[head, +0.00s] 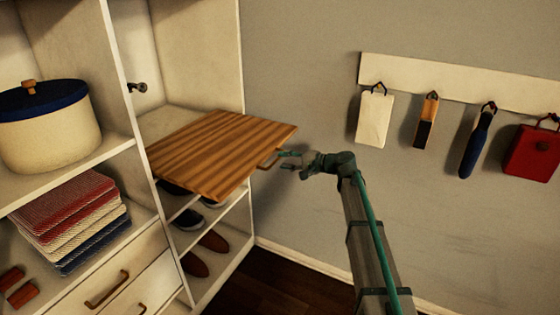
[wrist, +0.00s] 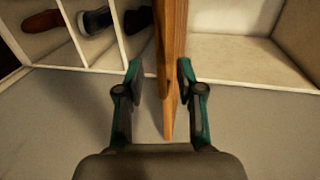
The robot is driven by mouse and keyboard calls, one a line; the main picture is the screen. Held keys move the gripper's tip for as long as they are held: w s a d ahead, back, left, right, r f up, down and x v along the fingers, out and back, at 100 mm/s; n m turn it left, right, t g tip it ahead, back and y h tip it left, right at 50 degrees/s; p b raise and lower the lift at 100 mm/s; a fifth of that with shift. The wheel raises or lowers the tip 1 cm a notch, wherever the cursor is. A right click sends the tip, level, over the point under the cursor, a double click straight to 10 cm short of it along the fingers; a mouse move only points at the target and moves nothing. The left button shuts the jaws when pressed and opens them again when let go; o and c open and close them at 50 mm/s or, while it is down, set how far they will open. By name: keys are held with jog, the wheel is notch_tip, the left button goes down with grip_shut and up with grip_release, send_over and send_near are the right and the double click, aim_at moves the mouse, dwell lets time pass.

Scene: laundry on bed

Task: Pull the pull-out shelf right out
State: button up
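The pull-out shelf (head: 220,150) is a striped brown wooden board. It sticks well out of its cabinet bay, level, with its rear part still inside the bay. A small handle (head: 267,162) sits at its front edge. My gripper (head: 282,160) is at this front edge, beside the handle. In the wrist view the shelf (wrist: 180,30) is seen edge-on, running between the two fingers of my gripper (wrist: 160,78). The fingers are apart, with a clear gap on the left; the right finger is close to the wood. Whether it touches is unclear.
Shoes (head: 213,240) stand in cubbies below the shelf. On the left are a lidded pot (head: 50,130), folded cloths (head: 75,220) and a drawer (head: 105,285). A hook rail (head: 450,85) with hanging items is on the right wall. Floor in front is free.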

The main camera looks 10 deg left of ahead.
jog(key=v, duration=0.8)
jog(key=shift+d, duration=0.35)
jog(key=shift+s, duration=0.15)
jog(key=s+d+f+n+g+h, duration=0.1)
jog(key=s+d+f+h, duration=0.25)
jog(key=s+f, duration=0.7)
jog(key=s+d+f+g+h, duration=0.25)
jog(key=s+d+f, duration=0.3)
jog(key=f, duration=1.05)
jog(key=s+d+f+n+g+h, duration=0.1)
jog(key=s+d+f+h, duration=0.3)
jog(key=s+f, duration=0.65)
jog(key=s+d+f+g+h, duration=0.1)
jog(key=s+d+f, duration=0.3)
jog(key=s, duration=0.8)
jog(key=s+d+f+n+g+h, duration=0.1)
jog(key=s+d+f+g+h, duration=0.1)
jog(key=s+f, duration=0.5)
jog(key=s+d+f+g+h+p, duration=0.1)
jog(key=s+d+f, duration=0.4)
jog(key=s, duration=1.2)
jog(key=shift+d+f+g+h, duration=0.3)
jog(key=shift+f+g+h, duration=0.3)
jog(key=shift+g, duration=0.65)
jog(key=shift+s+f, duration=0.1)
jog(key=shift+f, duration=0.05)
